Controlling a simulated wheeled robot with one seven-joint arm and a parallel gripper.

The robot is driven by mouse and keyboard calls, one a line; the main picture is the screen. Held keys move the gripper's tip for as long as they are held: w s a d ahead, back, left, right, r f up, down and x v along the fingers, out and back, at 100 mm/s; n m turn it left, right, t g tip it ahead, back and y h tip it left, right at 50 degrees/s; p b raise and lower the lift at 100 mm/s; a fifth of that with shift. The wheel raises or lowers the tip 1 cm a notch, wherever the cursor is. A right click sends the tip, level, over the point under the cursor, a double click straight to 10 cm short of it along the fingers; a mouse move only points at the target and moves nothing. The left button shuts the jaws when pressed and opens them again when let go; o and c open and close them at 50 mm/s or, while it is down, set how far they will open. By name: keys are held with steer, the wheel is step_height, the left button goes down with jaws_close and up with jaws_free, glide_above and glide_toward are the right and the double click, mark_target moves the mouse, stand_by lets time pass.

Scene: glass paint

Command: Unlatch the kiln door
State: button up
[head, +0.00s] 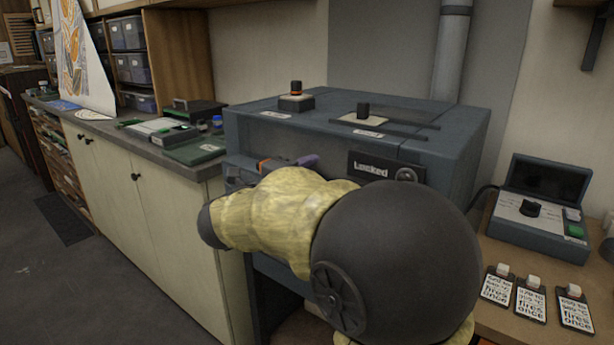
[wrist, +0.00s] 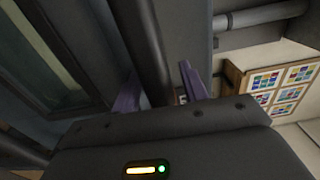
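The kiln (head: 270,135) is a blue-grey box at the centre of the head view. My arm hides most of its front, including most of the door and any latch there. My gripper is at the kiln's front, with a purple fingertip (head: 307,160) showing near its upper edge. In the wrist view my gripper (wrist: 160,90) has its two purple fingers apart. A long dark bar (wrist: 150,45) runs between them, with a gap visible towards the right finger. I cannot tell whether the bar is the latch handle or whether a finger touches it.
A control box (head: 538,210) and several small tagged cards (head: 530,300) sit on the wooden bench at right. A counter (head: 150,150) with green-and-white devices adjoins the kiln at left. Two knobs stand on the kiln top.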

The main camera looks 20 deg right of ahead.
steer(key=v, duration=1.7)
steer(key=shift+a, duration=0.25)
steer(key=shift+s, duration=0.1)
